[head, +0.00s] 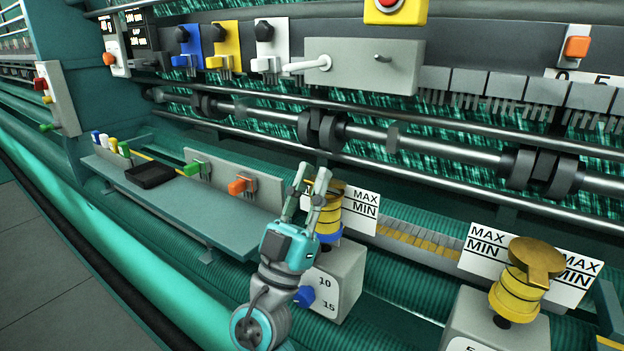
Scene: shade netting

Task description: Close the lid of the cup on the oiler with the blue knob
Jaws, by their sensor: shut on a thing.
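The oiler with the blue knob (303,296) is a grey box (338,278) marked 10 and 15, standing in the middle foreground. Its brass-yellow cup (328,218) stands upright on top, above a blue ring. The cup's lid (334,187) shows at the top, partly hidden by my fingers; its exact angle is hard to tell. My gripper (310,183) reaches up from below at the cup's left side, its fingers at the lid's edge and shut on it. The contact itself is partly hidden.
A second oiler with a brass cup (516,285) stands at the right. White MAX/MIN plates (363,212) are behind the cups. A teal shelf (185,205) with a black tray (150,174) and orange and green handles lies left. Rollers (260,112) run behind.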

